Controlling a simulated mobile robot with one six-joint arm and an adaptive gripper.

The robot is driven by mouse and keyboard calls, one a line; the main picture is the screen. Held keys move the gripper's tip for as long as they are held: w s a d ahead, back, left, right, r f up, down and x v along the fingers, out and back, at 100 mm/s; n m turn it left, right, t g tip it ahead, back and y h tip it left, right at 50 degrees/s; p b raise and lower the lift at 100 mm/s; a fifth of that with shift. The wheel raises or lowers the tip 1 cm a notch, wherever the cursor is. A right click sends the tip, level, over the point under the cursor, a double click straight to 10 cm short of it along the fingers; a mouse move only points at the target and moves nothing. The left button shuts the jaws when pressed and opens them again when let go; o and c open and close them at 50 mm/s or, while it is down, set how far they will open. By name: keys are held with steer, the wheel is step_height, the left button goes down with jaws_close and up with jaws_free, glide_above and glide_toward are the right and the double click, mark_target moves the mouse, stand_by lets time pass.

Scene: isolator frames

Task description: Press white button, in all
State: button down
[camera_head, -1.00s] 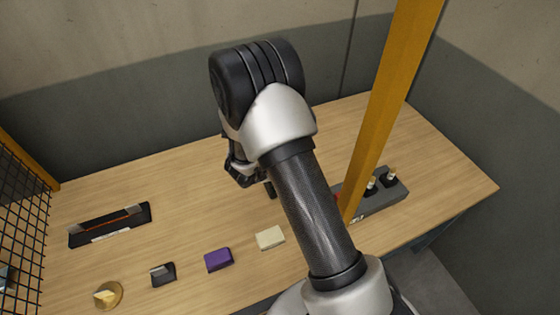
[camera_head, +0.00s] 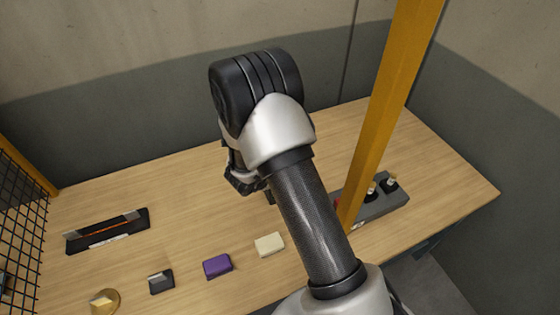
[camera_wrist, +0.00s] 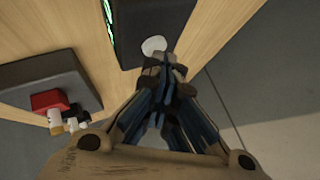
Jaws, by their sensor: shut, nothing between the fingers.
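In the wrist view a round white button (camera_wrist: 153,45) sits on a dark box (camera_wrist: 145,18) with a green lit strip. My gripper (camera_wrist: 163,62) is shut and empty, its fingertips just beside the button in the picture; whether they touch it I cannot tell. In the head view my gripper (camera_head: 245,183) hangs over the table, partly hidden by my arm. I cannot make out the white button in the head view.
A grey box (camera_head: 385,207) with a red part and knobs stands behind a yellow post (camera_head: 390,100); the wrist view shows its red part (camera_wrist: 50,101). Cream (camera_head: 270,244) and purple (camera_head: 217,265) blocks lie near the front edge. A black bar-shaped device (camera_head: 106,231) lies left.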

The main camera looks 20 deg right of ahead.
steer(key=shift+r+p, duration=0.9)
steer(key=shift+r, duration=0.1)
step_height(320, 180, up, 5)
steer(key=p, duration=0.4)
stand_by(0.6)
